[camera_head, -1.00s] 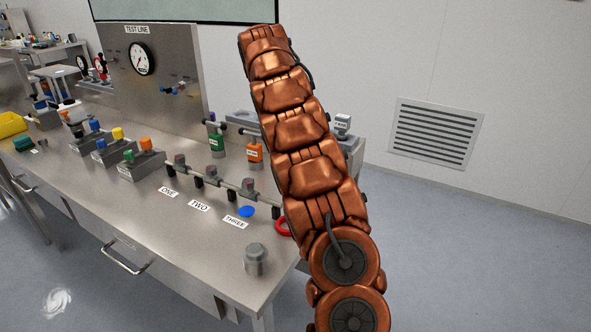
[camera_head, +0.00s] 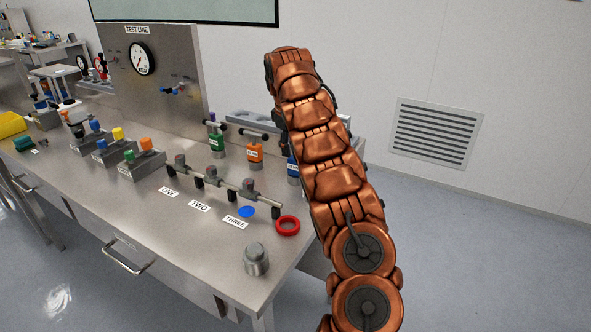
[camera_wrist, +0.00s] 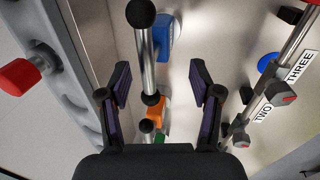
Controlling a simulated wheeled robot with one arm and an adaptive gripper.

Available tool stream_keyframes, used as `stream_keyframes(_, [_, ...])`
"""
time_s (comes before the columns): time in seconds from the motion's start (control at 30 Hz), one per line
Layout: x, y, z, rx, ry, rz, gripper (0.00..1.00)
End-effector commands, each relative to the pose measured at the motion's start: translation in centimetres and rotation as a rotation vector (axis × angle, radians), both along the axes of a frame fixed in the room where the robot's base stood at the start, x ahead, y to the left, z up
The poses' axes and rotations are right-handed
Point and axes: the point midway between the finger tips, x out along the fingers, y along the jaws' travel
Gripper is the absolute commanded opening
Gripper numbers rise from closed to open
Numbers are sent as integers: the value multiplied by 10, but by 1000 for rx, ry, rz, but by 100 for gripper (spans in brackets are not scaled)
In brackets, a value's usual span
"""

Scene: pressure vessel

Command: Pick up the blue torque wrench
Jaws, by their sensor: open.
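The blue torque wrench (camera_head: 292,168) stands on the steel bench in the head view, partly hidden behind my arm. In the wrist view its blue body (camera_wrist: 164,42) shows beside a silver bar with black end knobs (camera_wrist: 147,55), which appears to be its handle. My gripper (camera_wrist: 160,70) is open and empty in the wrist view, with the lower part of the bar between its fingers in the picture. The gap in depth cannot be told. In the head view my gripper is hidden behind the arm.
The orange wrench (camera_head: 254,152) and green wrench (camera_head: 217,142) stand left of the blue one. A valve pipe (camera_head: 212,182) with labels, a red ring (camera_head: 287,226) and a grey cylinder (camera_head: 256,260) are nearer. A grey rack (camera_wrist: 75,90) lies left in the wrist view.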

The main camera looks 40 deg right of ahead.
Motion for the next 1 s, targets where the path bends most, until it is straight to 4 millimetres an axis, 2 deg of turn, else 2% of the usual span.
stream_keyframes(0.43, [-1, -13, -42, 2, 1, -2, 64])
stream_keyframes(0.73, [0, -14, -48, 0, 0, -2, 64])
stream_keyframes(0.77, [0, -14, -48, 0, 0, -2, 63])
stream_keyframes(1.0, [0, -14, -48, 1, 0, -2, 38])
